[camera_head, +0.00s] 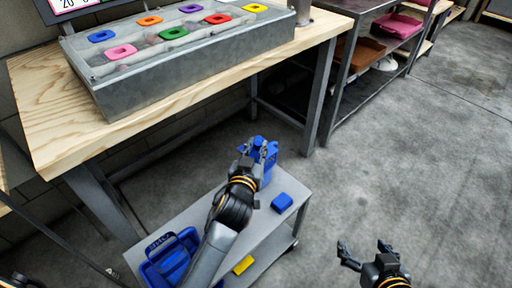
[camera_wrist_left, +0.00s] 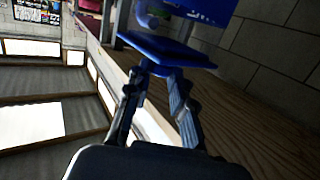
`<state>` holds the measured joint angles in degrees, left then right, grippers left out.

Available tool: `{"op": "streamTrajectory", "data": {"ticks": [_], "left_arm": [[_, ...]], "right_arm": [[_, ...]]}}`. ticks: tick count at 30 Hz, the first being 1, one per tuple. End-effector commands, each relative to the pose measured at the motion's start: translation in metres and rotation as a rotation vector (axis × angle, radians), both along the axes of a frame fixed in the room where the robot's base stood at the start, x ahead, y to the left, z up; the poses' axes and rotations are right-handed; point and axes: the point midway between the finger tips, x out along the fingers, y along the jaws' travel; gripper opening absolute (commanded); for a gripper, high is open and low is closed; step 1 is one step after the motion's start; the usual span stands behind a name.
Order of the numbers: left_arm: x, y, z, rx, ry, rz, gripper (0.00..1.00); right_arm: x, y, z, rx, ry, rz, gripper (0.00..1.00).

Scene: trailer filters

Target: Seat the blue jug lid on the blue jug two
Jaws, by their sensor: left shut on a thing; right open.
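My left gripper (camera_head: 262,150) is over the far end of a grey cart. In the left wrist view its fingers (camera_wrist_left: 162,70) are shut on a flat blue piece, which looks like the blue jug lid (camera_wrist_left: 168,50). A larger blue body, probably the blue jug (camera_wrist_left: 208,10), is just beyond the lid; it also shows beside the gripper in the head view (camera_head: 269,168). I cannot tell whether lid and jug touch. The fingers hide part of both. My right gripper (camera_head: 364,248) is open and empty above the floor at lower right.
A small blue block (camera_head: 282,202) and a blue tray-like container (camera_head: 150,272) are on the cart (camera_head: 262,222). A yellow item (camera_head: 243,264) lies on its lower shelf. A wooden bench (camera_head: 55,130) carries a metal box (camera_head: 150,92) with several coloured rings. Floor at right is clear.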

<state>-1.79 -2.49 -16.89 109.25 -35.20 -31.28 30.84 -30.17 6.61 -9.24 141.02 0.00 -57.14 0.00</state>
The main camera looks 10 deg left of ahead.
Motion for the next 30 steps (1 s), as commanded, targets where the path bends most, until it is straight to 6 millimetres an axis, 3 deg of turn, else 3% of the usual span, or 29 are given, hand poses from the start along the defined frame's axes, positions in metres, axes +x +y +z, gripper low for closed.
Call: {"op": "streamTrajectory", "data": {"ticks": [30], "left_arm": [[0.0001,0.0001,-0.0017,0.000,0.000,0.000,0.00]], "right_arm": [[-0.0081,-0.0029,-0.0072,-0.011,0.055,-0.003,0.78]]}}
